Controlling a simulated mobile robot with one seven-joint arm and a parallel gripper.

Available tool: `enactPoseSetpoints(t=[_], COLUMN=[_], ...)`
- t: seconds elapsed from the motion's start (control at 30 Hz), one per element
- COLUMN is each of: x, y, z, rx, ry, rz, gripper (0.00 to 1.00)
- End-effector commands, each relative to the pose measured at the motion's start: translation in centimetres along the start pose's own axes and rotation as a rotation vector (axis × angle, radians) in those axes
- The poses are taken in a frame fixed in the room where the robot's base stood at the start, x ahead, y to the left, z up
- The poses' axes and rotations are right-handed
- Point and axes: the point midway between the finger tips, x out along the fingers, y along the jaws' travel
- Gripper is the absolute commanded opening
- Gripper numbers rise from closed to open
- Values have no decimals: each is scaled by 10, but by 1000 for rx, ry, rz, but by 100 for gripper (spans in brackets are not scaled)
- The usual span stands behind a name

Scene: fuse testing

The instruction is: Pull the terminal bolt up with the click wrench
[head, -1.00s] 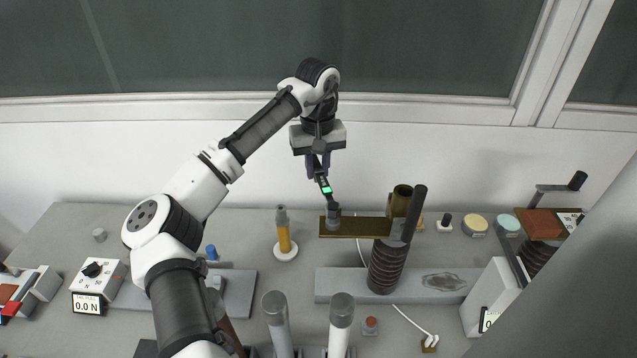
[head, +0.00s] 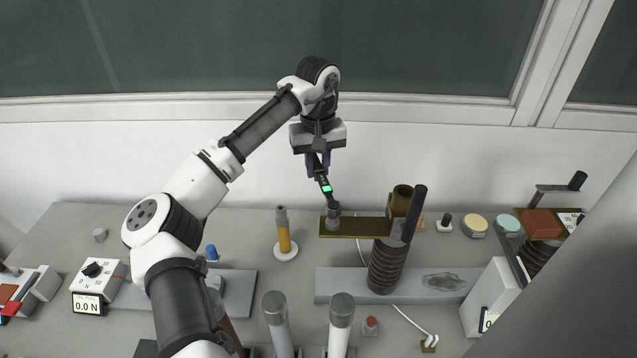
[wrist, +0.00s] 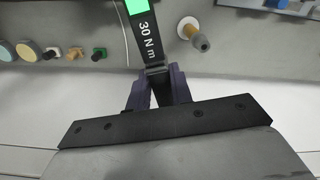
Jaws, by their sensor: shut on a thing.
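My gripper (head: 319,165) is shut on the black click wrench (head: 326,187), which hangs down from it at a slight tilt and shows a lit green patch. In the wrist view the wrench (wrist: 147,40) reads "30 N m" and runs between the purple fingers of my gripper (wrist: 156,88). The wrench's lower end meets the grey terminal bolt (head: 333,222) at the left end of a brass bar (head: 365,228). The wrench's head hides part of the bolt, so I cannot tell how it is seated.
A dark ribbed insulator (head: 387,268) with a leaning black handle (head: 414,212) supports the bar. A yellow-handled tool (head: 284,237) stands on a white base at left. Two capped tubes (head: 341,325) stand in front. A dial box (head: 98,278) reads "0.0 N".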

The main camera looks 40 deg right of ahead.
Motion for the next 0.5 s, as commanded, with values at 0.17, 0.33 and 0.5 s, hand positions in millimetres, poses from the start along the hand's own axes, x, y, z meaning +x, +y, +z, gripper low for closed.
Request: enactPoseSetpoints(t=[0.17, 0.33, 0.5], x=[-1, -6, -14], y=[0, 0, 0], z=[0, 0, 0], rx=[0, 0, 1], ry=[1, 1, 1], rz=[1, 1, 0], gripper=[0, 0, 0])
